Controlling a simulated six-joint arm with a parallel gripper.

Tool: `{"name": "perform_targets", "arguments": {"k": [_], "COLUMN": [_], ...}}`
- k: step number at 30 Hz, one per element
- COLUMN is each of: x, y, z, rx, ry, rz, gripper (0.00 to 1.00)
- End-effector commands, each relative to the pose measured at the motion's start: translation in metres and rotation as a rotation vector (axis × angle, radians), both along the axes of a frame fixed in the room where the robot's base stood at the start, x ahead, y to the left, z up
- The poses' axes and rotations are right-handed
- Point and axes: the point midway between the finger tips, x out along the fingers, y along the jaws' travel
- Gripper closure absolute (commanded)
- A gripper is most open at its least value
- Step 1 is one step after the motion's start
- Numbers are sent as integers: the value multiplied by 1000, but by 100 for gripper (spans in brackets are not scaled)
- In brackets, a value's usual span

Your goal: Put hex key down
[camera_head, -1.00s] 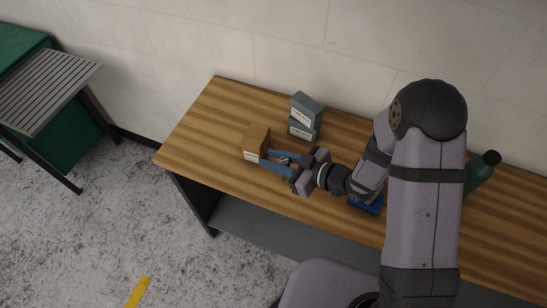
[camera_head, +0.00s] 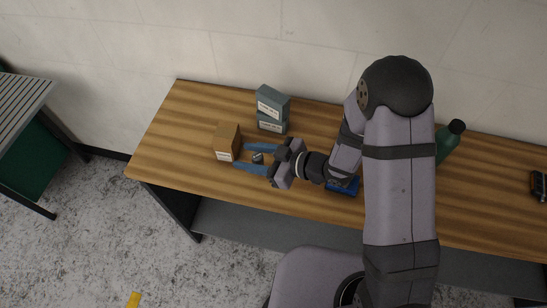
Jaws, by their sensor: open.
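My gripper (camera_head: 240,157) is at the left part of the wooden workbench, low over the top. Its two blue fingers point left and are spread apart. A small dark and silvery thing (camera_head: 257,158) shows between the fingers near the palm. It may be the hex key, but it is too small to tell, and I cannot tell whether it lies on the bench. The fingertips are close to a small brown cardboard box (camera_head: 227,143); I cannot tell whether they touch it.
A blue object (camera_head: 344,187) lies partly hidden under my arm. A dark item (camera_head: 538,185) is at the right edge. The bench's left end is clear.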

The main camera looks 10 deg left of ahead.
Motion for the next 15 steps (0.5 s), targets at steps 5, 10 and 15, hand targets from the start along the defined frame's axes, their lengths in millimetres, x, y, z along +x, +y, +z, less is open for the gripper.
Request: {"name": "perform_targets", "arguments": {"k": [5, 10, 15], "x": [-3, -9, -14], "y": [-27, -55, -78], "z": [10, 22, 32], "rx": [1, 0, 1], "ry": [-1, -3, -2], "rz": [-7, -7, -7], "gripper": [59, 59, 59]}}
